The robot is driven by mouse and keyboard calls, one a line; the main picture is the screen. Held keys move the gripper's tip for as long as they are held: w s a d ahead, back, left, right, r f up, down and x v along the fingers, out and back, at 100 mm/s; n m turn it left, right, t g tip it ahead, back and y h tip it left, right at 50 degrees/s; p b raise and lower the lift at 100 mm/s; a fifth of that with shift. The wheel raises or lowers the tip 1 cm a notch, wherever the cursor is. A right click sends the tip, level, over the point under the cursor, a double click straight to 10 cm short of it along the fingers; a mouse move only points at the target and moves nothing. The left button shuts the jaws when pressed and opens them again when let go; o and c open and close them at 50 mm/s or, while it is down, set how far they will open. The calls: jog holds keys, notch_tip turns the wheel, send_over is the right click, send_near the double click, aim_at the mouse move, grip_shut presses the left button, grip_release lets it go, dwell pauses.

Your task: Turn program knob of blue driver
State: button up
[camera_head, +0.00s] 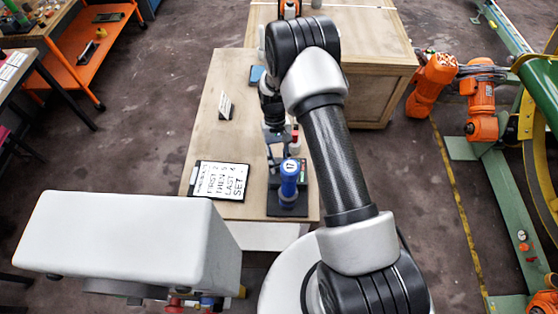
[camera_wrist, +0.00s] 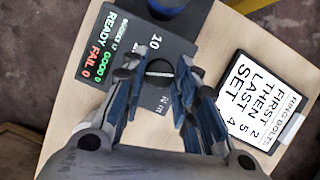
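The blue driver (camera_head: 289,182) stands upright on a dark base (camera_head: 287,205) at the near end of the wooden table, with "17" on its top. In the wrist view only its lower blue part (camera_wrist: 172,4) shows at the top edge. The base carries a dark panel (camera_wrist: 110,52) reading READY, GOOD 0, FAIL 0, with "10" and "N m" marks. A round dark program knob (camera_wrist: 159,70) shows between the fingers of my gripper (camera_wrist: 160,82). The fingers are apart, one either side of it; I cannot tell whether they touch it. In the head view my gripper (camera_head: 280,152) is just behind the driver.
A white sign (camera_head: 219,181) with "FIRST THEN LAST SET" lies left of the driver; it also shows in the wrist view (camera_wrist: 264,103). A small card (camera_head: 225,106) stands farther back on the table (camera_head: 205,130). A wooden crate (camera_head: 375,60) stands behind.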

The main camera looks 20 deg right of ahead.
jog(key=o, duration=0.5)
jog(key=v, duration=1.2)
jog(key=shift+r, duration=0.1)
jog(key=s+r+t+b, duration=0.2)
jog(key=s+r, duration=0.3)
jog(key=r, duration=0.5)
jog(key=s+r+t+b, duration=0.25)
jog(key=s+r, duration=0.25)
jog(key=r, duration=0.4)
jog(key=s+t+b, duration=0.1)
jog(key=s, duration=0.4)
jog(key=s+t+b, duration=0.1)
jog(key=s+t, duration=0.1)
jog(key=s, duration=0.4)
jog(key=s+n+t+b, duration=0.1)
jog(key=s+t, duration=0.1)
jog(key=s, duration=0.4)
jog(key=shift+a+r, duration=0.2)
jog(key=shift+r, duration=0.2)
